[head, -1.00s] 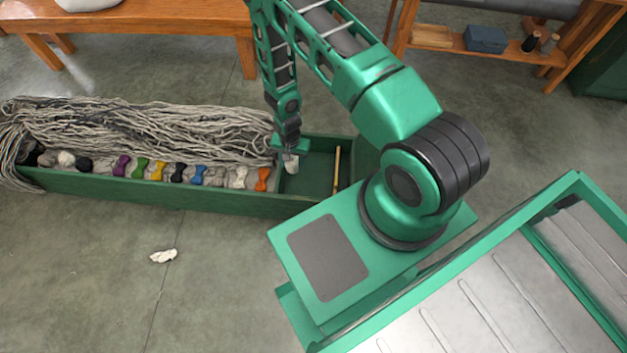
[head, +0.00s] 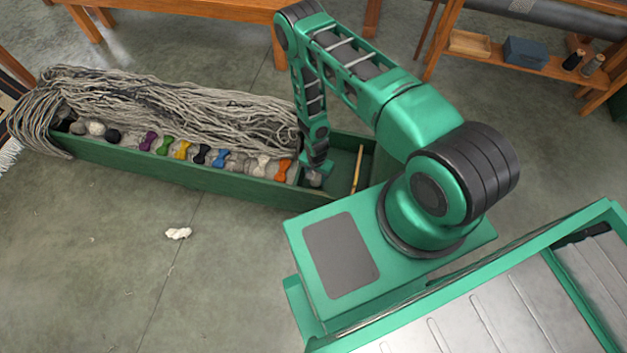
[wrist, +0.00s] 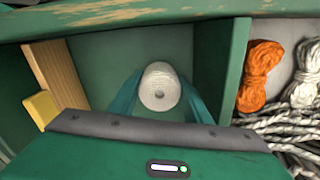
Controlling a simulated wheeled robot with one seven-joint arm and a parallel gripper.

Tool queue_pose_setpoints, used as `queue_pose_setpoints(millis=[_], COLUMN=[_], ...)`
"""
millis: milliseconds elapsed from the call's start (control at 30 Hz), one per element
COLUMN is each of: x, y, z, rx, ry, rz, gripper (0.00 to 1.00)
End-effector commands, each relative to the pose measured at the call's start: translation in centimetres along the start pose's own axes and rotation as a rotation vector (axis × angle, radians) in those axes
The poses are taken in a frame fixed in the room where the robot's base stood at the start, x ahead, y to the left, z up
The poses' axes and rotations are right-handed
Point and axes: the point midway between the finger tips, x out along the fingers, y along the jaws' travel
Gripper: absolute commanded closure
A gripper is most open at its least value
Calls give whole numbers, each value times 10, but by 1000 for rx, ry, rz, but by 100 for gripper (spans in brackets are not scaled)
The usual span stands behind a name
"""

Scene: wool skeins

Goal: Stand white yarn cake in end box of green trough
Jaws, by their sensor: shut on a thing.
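The green trough (head: 190,177) lies across the floor, with its end box (head: 341,158) at the right in the head view. My gripper (head: 317,172) is down at the left part of the end box. In the wrist view my gripper (wrist: 160,98) is shut on the white yarn cake (wrist: 160,86), one finger on either side. The cake's round end with its centre hole faces the camera. In the head view only a little of the cake (head: 314,179) shows below the gripper. I cannot tell whether the cake touches the box floor.
A wooden strip (head: 357,169) stands in the end box, with a yellow block (wrist: 41,109) beside it in the wrist view. A divider (wrist: 236,70) separates the box from orange (wrist: 260,72) and pale skeins. A white scrap (head: 178,233) lies on the floor.

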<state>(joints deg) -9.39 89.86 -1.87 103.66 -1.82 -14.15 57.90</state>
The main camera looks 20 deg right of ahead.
Motion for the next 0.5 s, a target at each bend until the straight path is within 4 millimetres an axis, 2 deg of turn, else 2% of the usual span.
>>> queue_pose_setpoints(millis=[100, 467, 500], x=[13, 16, 16], y=[0, 0, 0], z=[0, 0, 0], rx=[-1, -1, -2], ry=[0, 0, 0], rz=[1, 0, 0], gripper=[78, 78, 47])
